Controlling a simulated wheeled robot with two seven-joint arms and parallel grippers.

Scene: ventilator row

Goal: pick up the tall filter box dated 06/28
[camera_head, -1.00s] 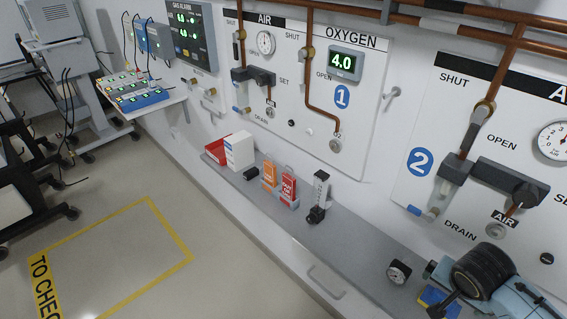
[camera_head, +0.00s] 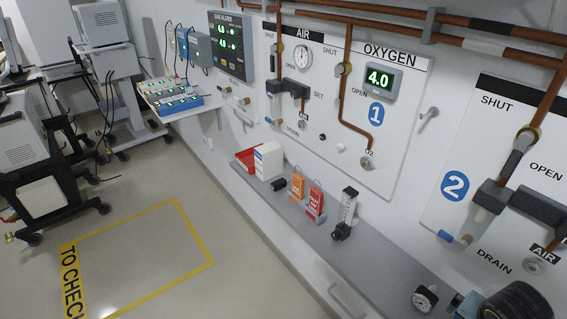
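A tall white box (camera_head: 268,162) with a small blue marking stands upright on the grey shelf (camera_head: 375,240) along the wall. It stands beside a red open tray (camera_head: 246,159), on the tray's right. It is the only such box I can make out on the shelf. Its print is too small to read, so I cannot tell its date. Neither of my grippers shows in the head view.
Right of the box are a small black item (camera_head: 279,184), an orange tag (camera_head: 298,188), a red tag (camera_head: 315,201) and a flowmeter (camera_head: 346,214). A gauge (camera_head: 425,298) and black bellows (camera_head: 518,302) are lower right. Open floor has a yellow-taped area (camera_head: 195,235).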

